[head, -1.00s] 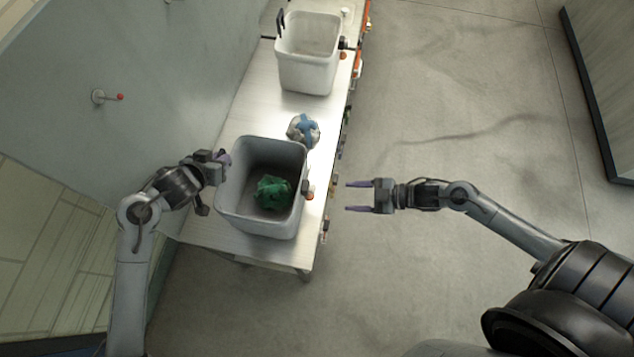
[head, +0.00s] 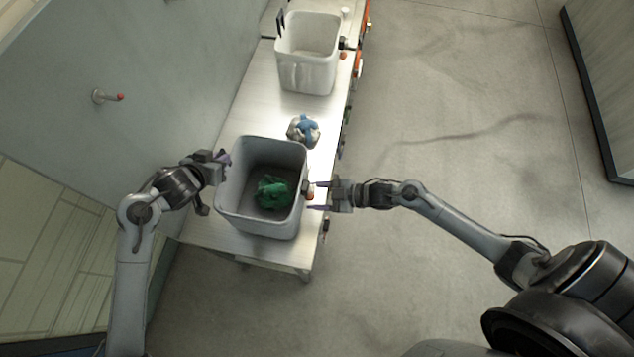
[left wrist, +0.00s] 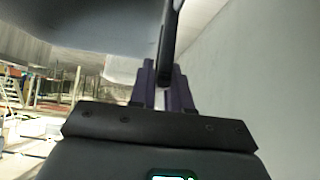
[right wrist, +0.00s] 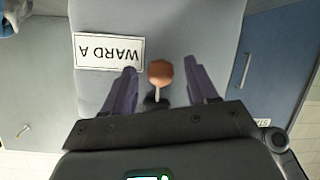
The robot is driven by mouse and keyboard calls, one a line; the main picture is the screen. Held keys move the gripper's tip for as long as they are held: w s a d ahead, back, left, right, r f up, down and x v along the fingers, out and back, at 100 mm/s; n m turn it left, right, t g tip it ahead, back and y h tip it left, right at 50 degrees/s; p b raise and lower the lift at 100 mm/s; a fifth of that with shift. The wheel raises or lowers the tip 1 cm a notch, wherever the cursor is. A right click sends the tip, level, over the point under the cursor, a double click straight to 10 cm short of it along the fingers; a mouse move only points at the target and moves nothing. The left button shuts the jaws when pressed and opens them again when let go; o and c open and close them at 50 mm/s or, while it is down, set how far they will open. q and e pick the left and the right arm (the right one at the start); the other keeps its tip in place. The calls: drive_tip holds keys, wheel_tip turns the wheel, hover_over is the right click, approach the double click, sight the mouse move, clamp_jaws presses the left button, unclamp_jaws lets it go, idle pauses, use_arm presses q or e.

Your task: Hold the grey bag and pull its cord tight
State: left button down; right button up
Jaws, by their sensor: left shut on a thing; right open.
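The grey bag (head: 258,229) is open-topped and stands on the near part of the bench, with a green crumpled thing (head: 272,192) inside. My left gripper (head: 225,158) is at its left rim. In the left wrist view it is shut on a dark loop-like handle (left wrist: 168,45) beside the bag's wall. The cord's orange-brown ball end (right wrist: 160,72) sticks out from the bag's right side, near a "WARD A" label (right wrist: 108,52). My right gripper (head: 316,196) is open at that side. In the right wrist view the ball shows between its fingers, with gaps on both sides.
A white bag (head: 306,76) stands farther back on the bench (head: 262,92). A blue and grey bundle (head: 303,130) lies between the two bags. A wall (head: 150,75) runs along the left. Open floor (head: 450,110) lies to the right.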

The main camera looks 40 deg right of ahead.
clamp_jaws()
drive_tip(key=shift+f, duration=3.45)
unclamp_jaws()
drive_tip(key=v, duration=1.2)
drive_tip(key=shift+a, duration=0.1)
